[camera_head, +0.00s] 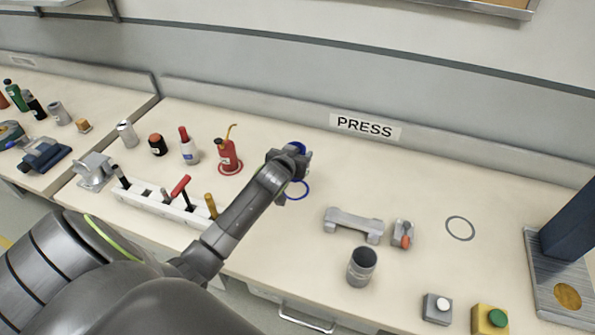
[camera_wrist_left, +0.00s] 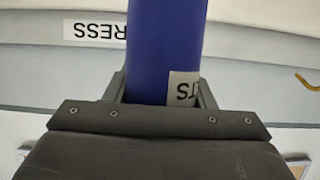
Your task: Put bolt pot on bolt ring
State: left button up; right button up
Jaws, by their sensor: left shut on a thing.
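The bolt pot is a blue cylinder with a label reading "TS" in part (camera_wrist_left: 165,50). It fills the middle of the left wrist view, upright between the fingers. My left gripper (camera_head: 293,163) is shut on it. In the head view the gripper hides most of the pot, and only a bit of blue top (camera_head: 298,146) shows. The bolt ring, a blue outline on the bench (camera_head: 305,194), shows just below the gripper and is partly covered by it. I cannot tell how high the pot is above the bench. My right gripper is not in view.
A red oil can (camera_head: 228,157) stands on a red ring left of the gripper. A white tool rack (camera_head: 150,198) lies near my arm. A grey bracket (camera_head: 353,224), a grey pot (camera_head: 361,267) and an empty grey ring (camera_head: 460,228) are to the right.

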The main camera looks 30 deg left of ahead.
pick_arm(q)
jog(key=shift+f, duration=3.05)
jog(key=shift+f, duration=0.2)
jog(key=o, duration=1)
jog(key=shift+c, duration=0.2)
jog(key=shift+r, duration=0.1)
jog(key=shift+r, duration=0.1)
jog(key=v, duration=1.2)
jog(key=shift+s, duration=0.15)
